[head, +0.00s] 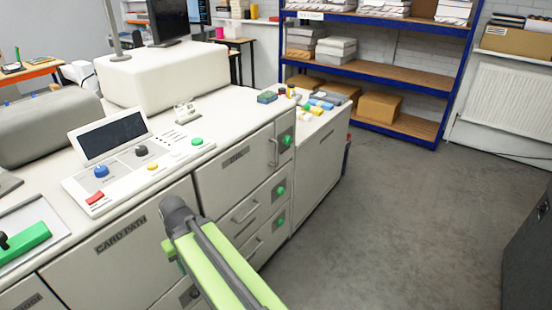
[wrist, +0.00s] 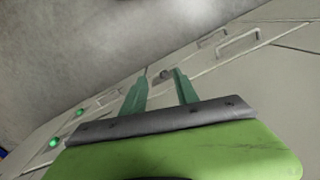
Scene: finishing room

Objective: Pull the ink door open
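The upper door (head: 225,185) of the white machine's right-hand cabinet has a short dark label, too small to read surely, and a vertical bar handle (head: 273,151) near its right edge. It looks closed, and I take it to be the ink door. A green knob (head: 287,140) sits beside it. In the wrist view my gripper (wrist: 160,76) has its two green fingers apart, with nothing held between them. It faces a pale panel front with a bar handle (wrist: 237,42) at upper right, apart from the fingers.
Two drawers with bar handles (head: 245,211) are below the door. A side counter (head: 322,125) with small items adjoins right. The grey floor (head: 400,210) to the right is clear.

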